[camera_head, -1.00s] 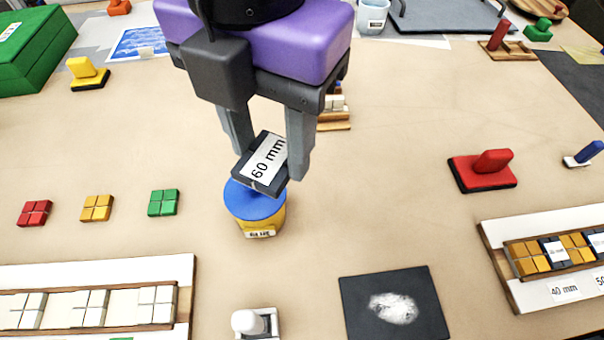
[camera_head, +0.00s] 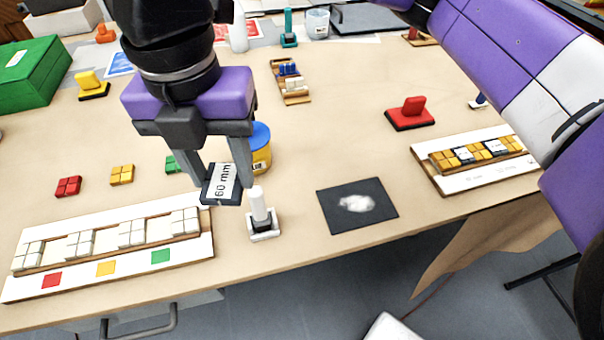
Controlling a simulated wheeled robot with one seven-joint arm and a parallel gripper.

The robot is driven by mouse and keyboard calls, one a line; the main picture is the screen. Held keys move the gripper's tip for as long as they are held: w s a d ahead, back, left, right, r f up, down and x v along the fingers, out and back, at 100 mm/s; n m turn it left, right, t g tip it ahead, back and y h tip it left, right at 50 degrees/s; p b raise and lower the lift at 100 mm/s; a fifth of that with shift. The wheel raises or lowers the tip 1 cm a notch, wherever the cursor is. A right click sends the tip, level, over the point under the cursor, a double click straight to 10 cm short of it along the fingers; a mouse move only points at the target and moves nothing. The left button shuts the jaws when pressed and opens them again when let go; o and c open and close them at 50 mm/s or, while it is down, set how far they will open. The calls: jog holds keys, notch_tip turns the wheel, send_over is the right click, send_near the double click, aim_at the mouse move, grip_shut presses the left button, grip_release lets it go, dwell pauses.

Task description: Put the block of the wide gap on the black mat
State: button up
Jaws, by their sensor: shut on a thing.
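My gripper (camera_head: 216,172) is shut on a dark block labelled "60 mm" (camera_head: 222,184). It holds the block tilted, above the table, just left of a white-topped stamp-like piece. The black mat (camera_head: 376,203) lies flat on the table to the right of the gripper, with a whitish smudge in its middle. No block is on the mat. A panel on the right (camera_head: 440,182) holds orange tiles and dark labelled blocks in a row. A panel on the left (camera_head: 20,289) holds white tiles with gaps between them.
A white-handled piece (camera_head: 261,214) stands between gripper and mat. A blue-lidded yellow tub (camera_head: 262,147) is behind the gripper. Red (camera_head: 68,187), yellow (camera_head: 122,174) and green (camera_head: 171,164) tile sets lie to the left. A red-handled block (camera_head: 411,115) stands behind the mat.

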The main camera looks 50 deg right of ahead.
jog(key=s+d+m+p, duration=0.2)
jog(key=d, duration=0.5)
jog(key=s+d+m+p, duration=0.1)
jog(key=s+d+p, duration=0.15)
jog(key=d, duration=0.45)
jog(key=m+p, duration=0.2)
jog(key=p, duration=0.2)
send_over(357, 202)
notch_tip(357, 202, down, 20)
jog(key=shift+f, duration=0.25)
jog(key=shift+f, duration=0.15)
jog(key=o, duration=1.5)
jog(key=shift+c, duration=0.2)
